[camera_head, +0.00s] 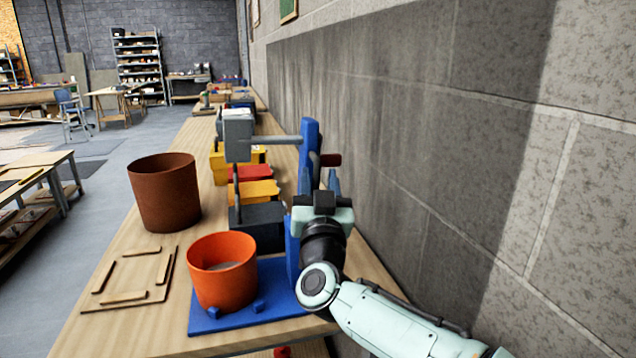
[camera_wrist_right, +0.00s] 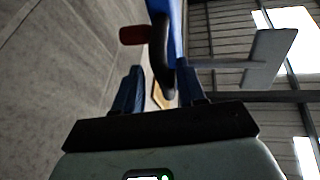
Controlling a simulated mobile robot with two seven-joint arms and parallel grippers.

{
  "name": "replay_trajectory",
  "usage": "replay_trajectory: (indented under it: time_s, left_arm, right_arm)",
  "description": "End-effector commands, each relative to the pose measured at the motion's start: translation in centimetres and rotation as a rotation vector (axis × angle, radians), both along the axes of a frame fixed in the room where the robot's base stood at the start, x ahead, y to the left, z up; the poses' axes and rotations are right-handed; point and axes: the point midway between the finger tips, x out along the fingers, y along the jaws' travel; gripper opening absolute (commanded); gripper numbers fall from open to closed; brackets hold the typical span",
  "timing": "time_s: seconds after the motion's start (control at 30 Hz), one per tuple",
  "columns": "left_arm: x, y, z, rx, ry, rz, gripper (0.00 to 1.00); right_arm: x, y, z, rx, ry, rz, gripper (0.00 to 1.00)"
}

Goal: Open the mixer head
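The mixer has a blue base plate (camera_head: 255,315) and a blue column (camera_head: 292,250) near the bench's right side. Its blue head (camera_head: 310,140) stands tilted up, nearly upright. A grey shaft and flat grey paddle (camera_head: 238,138) stick out from it to the left; the paddle also shows in the right wrist view (camera_wrist_right: 268,60). A dark red knob (camera_head: 331,160) is on the head's wall side. An orange bowl (camera_head: 222,275) stands on the base. My right gripper (camera_head: 321,180) is beside the head, fingers apart, with a dark part between or beyond them; contact is unclear. My left gripper is out of view.
A brown pot (camera_head: 165,192) and wooden strips (camera_head: 130,280) lie left of the mixer. Yellow, red and dark bins (camera_head: 257,228) stand behind the bowl. A grey block wall (camera_head: 450,150) runs close along the right.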

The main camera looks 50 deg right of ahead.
Motion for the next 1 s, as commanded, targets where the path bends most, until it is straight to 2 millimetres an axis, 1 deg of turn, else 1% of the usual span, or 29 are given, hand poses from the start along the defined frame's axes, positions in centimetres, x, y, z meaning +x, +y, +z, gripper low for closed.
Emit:
replay_trajectory:
  time_s: [0.13,0.23,0.37,0.5,0.7,0.8,1.0]
  left_arm:
    - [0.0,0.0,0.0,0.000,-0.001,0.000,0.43]
    - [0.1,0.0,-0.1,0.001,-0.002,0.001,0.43]
    - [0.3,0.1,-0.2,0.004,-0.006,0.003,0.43]
    - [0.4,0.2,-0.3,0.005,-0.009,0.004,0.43]
    - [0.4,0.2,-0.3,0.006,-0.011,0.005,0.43]
    - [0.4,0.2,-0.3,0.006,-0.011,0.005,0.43]
    - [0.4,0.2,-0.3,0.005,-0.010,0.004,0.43]
  right_arm:
    - [0.0,0.3,-0.2,0.000,0.002,0.004,0.40]
    - [-0.6,0.9,-0.5,0.000,0.003,0.005,0.40]
    - [-2.2,2.4,-1.3,-0.001,0.003,0.005,0.40]
    - [-4.4,4.5,-2.5,-0.001,0.002,0.005,0.40]
    - [-7.3,7.0,-4.0,-0.001,0.001,0.001,0.40]
    - [-8.1,7.9,-4.5,-0.001,0.001,0.001,0.40]
    - [-9.0,8.6,-4.9,0.000,0.000,0.000,0.40]
